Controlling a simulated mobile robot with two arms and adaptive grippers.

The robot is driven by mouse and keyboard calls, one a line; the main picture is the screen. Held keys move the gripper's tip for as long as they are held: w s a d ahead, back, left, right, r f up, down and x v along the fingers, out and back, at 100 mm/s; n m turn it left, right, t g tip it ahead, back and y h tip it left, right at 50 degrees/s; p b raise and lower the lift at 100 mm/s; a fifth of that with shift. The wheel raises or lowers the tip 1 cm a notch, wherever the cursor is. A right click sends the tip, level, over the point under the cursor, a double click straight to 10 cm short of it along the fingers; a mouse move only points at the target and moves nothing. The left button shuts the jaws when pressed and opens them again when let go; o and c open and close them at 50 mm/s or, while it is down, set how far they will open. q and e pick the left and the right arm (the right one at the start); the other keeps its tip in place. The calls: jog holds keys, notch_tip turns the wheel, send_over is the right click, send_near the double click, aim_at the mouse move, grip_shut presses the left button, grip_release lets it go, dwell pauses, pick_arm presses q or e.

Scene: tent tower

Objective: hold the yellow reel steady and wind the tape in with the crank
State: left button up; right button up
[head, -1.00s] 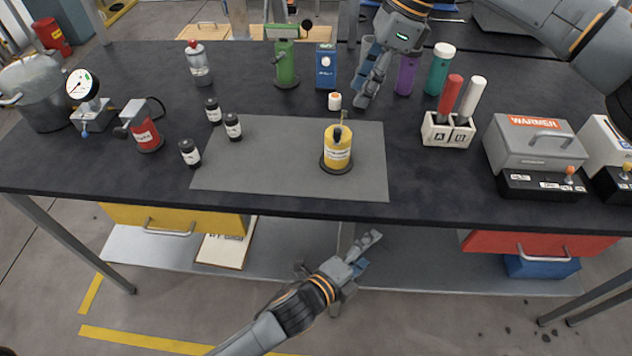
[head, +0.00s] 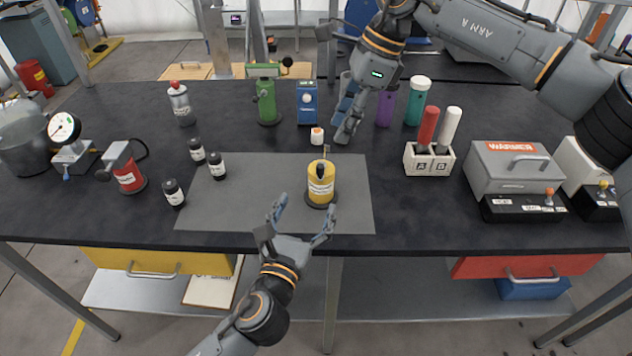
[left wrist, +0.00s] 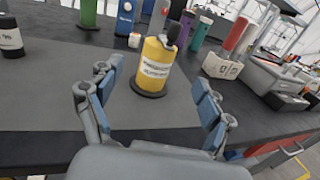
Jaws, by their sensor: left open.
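The yellow reel (head: 321,186) stands upright on the grey mat (head: 250,215), with a white label and a dark crank knob on top. A small tan tip, perhaps the tape end, sticks up behind it. My left gripper (head: 302,219) is open and empty at the front edge of the table, just in front of the reel. In the left wrist view the reel (left wrist: 158,66) stands beyond and between the spread fingers, apart from them. My right gripper (head: 343,132) hangs behind the reel, near the orange-topped white bottle; its fingers overlap, so its opening is unclear.
Several small black bottles (head: 217,166) stand at the mat's left. An orange-topped white bottle (head: 317,136) stands behind the reel. A two-slot holder (head: 429,160) and the grey warmer (head: 515,168) stand at the right.

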aim_at(321, 171)
pick_arm(q)
jog(key=x, duration=1.1)
jog(key=shift+d, duration=0.1)
